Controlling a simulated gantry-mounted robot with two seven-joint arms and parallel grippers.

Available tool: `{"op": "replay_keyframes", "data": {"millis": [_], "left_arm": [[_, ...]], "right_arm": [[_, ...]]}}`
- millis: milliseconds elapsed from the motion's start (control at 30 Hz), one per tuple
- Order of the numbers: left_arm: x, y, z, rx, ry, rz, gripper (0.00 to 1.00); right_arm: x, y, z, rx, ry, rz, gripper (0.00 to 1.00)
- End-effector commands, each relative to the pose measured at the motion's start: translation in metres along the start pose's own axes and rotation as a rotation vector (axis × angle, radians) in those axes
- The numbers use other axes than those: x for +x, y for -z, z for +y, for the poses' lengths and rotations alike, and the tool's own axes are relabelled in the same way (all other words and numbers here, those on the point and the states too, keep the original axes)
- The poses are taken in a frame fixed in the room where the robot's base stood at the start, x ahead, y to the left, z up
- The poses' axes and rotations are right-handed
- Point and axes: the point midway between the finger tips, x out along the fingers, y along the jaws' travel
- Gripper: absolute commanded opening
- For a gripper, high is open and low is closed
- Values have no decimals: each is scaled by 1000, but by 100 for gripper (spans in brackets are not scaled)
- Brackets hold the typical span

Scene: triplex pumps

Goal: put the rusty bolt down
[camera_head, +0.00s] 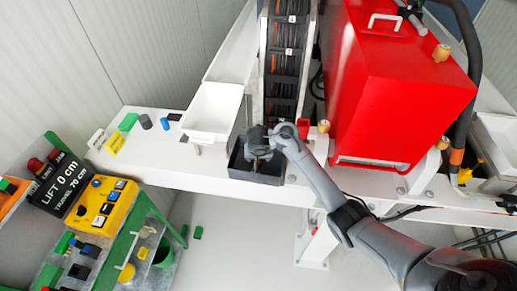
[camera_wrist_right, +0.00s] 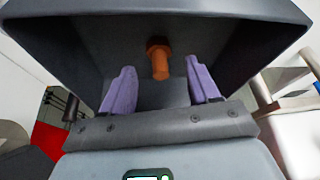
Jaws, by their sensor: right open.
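The rusty bolt (camera_wrist_right: 159,60) is orange-brown with a hex head and shows in the right wrist view inside a dark grey bin (camera_wrist_right: 60,35). My right gripper (camera_wrist_right: 162,75) is open, its two purple fingers apart on either side of the bolt, with a gap to each. I cannot tell whether the bolt touches the bin's floor. In the head view, my right gripper (camera_head: 262,158) is over the dark bin (camera_head: 262,176) on the white bench, and the bolt is not distinguishable there. My left gripper is not in view.
A white tray (camera_head: 208,112) stands left of the bin. A large red housing (camera_head: 395,85) stands to the right. A yellow control box (camera_head: 101,205) is at lower left. Small coloured blocks lie on the bench's left end.

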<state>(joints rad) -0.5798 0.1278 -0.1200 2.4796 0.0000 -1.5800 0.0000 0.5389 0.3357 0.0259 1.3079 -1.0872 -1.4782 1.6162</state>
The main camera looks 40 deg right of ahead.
Motion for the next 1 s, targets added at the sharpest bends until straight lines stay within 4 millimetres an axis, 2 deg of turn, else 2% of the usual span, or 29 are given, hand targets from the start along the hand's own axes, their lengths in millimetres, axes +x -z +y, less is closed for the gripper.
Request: {"op": "replay_keyframes", "data": {"millis": [33,300,500,667,767,833,1000], "left_arm": [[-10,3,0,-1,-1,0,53],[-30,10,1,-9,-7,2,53],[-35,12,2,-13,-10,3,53],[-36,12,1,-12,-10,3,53],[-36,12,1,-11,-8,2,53],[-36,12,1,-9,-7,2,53],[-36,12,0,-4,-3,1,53]], "right_arm": [[-15,1,-2,1,6,-2,60],[-62,0,-2,2,5,-1,60],[-82,0,-1,1,2,0,60],[-87,-3,0,-8,-1,-1,60],[-83,-16,4,-36,-6,-5,60],[-78,-32,8,-76,-10,-8,60],[-71,-92,20,-232,-4,-20,60]]}}
